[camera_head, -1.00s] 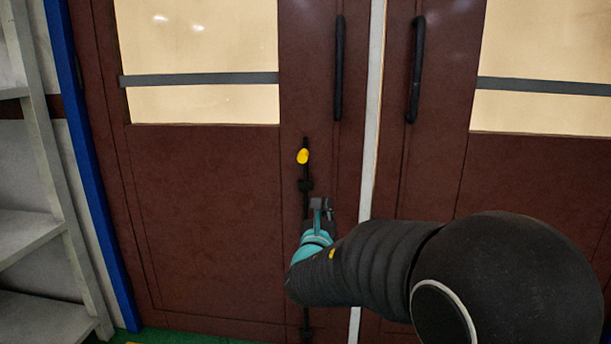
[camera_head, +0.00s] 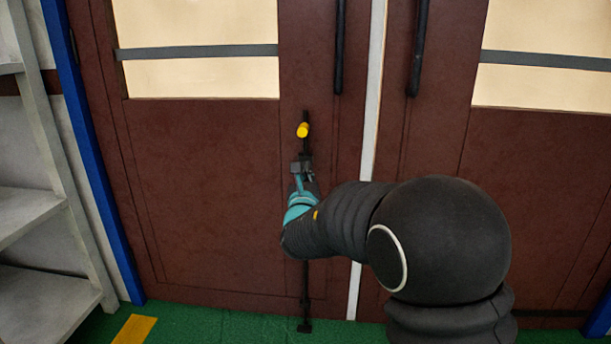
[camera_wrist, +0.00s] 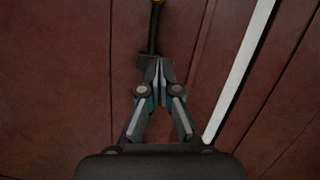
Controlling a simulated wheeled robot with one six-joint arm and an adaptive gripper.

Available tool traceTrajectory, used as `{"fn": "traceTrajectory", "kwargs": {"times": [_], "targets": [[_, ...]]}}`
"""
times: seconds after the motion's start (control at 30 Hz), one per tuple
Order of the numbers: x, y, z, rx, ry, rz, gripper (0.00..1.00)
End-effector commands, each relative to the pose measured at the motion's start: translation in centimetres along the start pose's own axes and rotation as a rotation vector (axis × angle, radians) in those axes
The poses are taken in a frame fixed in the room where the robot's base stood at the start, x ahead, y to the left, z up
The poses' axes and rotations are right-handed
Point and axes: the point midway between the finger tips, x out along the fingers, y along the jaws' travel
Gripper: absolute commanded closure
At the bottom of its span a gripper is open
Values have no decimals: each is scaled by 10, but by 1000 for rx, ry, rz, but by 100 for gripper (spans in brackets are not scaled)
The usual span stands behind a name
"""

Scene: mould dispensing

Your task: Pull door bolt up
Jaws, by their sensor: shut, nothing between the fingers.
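The door bolt (camera_head: 306,277) is a thin black vertical rod on the left brown door (camera_head: 210,190). Its yellow knob (camera_head: 302,130) is near the top, and its foot is near the green floor. My gripper (camera_head: 302,166) is in front of the rod, a little below the yellow knob, and hides part of the rod. In the wrist view my gripper (camera_wrist: 158,64) is shut with its fingertips together at a dark bracket on the rod. I cannot tell whether the fingertips touch the bolt.
Two black vertical handles (camera_head: 340,45) (camera_head: 418,45) flank the pale gap (camera_head: 374,110) between the doors. A grey shelf (camera_head: 30,215) and a blue door frame (camera_head: 85,150) stand at the left. A yellow mark (camera_head: 134,329) lies on the green floor.

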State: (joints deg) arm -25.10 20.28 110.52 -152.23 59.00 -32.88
Motion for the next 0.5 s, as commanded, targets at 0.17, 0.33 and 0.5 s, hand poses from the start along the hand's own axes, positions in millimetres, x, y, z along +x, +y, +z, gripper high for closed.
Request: {"fn": "traceTrajectory", "kwargs": {"times": [0.17,0.33,0.5], "targets": [[35,0,0,-1,-1,-1,100],[54,0,15,2,-3,0,100],[58,0,32,1,-1,0,100]]}}
